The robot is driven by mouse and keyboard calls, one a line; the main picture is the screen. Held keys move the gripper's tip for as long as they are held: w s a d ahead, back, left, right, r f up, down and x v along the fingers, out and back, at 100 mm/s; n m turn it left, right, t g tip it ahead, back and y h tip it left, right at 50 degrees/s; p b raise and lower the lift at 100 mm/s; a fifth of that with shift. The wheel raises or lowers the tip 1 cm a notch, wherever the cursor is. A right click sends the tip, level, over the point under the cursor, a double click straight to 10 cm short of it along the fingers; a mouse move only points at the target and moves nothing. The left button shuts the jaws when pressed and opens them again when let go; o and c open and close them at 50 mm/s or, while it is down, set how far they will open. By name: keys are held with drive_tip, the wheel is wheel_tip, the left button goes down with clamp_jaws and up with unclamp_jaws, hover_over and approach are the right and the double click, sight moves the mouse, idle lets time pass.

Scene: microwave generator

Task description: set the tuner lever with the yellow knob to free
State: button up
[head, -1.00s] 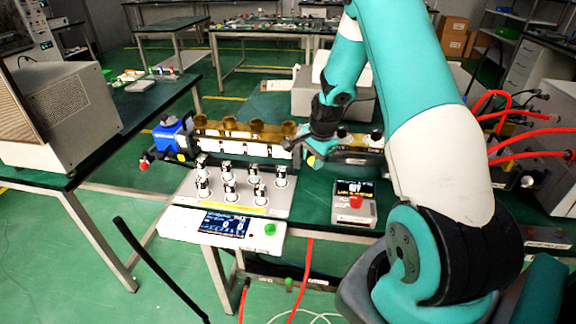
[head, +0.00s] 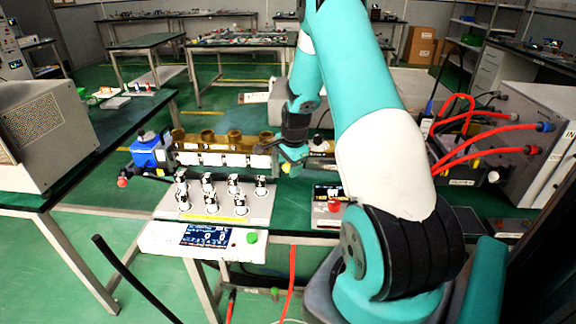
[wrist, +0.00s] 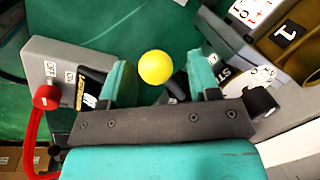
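The yellow knob (wrist: 155,67) is a round ball in the wrist view, with a short dark lever shaft (wrist: 178,82) partly visible below and right of it. My gripper (wrist: 160,72) is open, with one teal finger on each side of the knob. Gaps show between the knob and both fingers, so it is not gripped. In the head view, the yellow knob (head: 286,168) shows just below my gripper (head: 292,158), in front of the waveguide line (head: 215,158). The lever's position marks cannot be read clearly; part of a label (wrist: 228,75) beginning "ST" shows beside the right finger.
A grey box with a red knob (wrist: 46,97) and ON/OFF lettering lies left in the wrist view. A panel with several black-and-white posts (head: 215,207) stands front left of my gripper. Red cables (head: 490,140) run to a grey unit at right. A blue part (head: 148,152) ends the line at left.

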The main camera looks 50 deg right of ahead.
drive_tip(key=shift+a, duration=0.15)
drive_tip(key=shift+r, duration=0.1)
drive_tip(key=s+r+b, duration=0.1)
drive_tip(key=s+r, duration=0.2)
drive_tip(key=r, duration=1.3)
drive_tip(key=shift+s+a+r, duration=0.15)
drive_tip(key=shift+a+r, duration=0.25)
drive_tip(key=shift+a, duration=0.05)
drive_tip(key=a+r+n+y, duration=0.15)
drive_tip(key=a+n, duration=0.45)
drive_tip(key=a, duration=0.6)
drive_tip(key=a+r+n+y, duration=0.1)
drive_tip(key=a+r+n, duration=0.1)
drive_tip(key=a+n, duration=0.65)
drive_tip(key=s+a+r+n+g+y, duration=0.1)
drive_tip(key=s+a+n+g+y, duration=0.1)
drive_tip(key=s+a+n, duration=1.2)
drive_tip(key=s+a, duration=0.4)
drive_tip(key=a, duration=0.3)
drive_tip(key=shift+s+a+r, duration=0.15)
drive_tip(key=shift+r, duration=0.05)
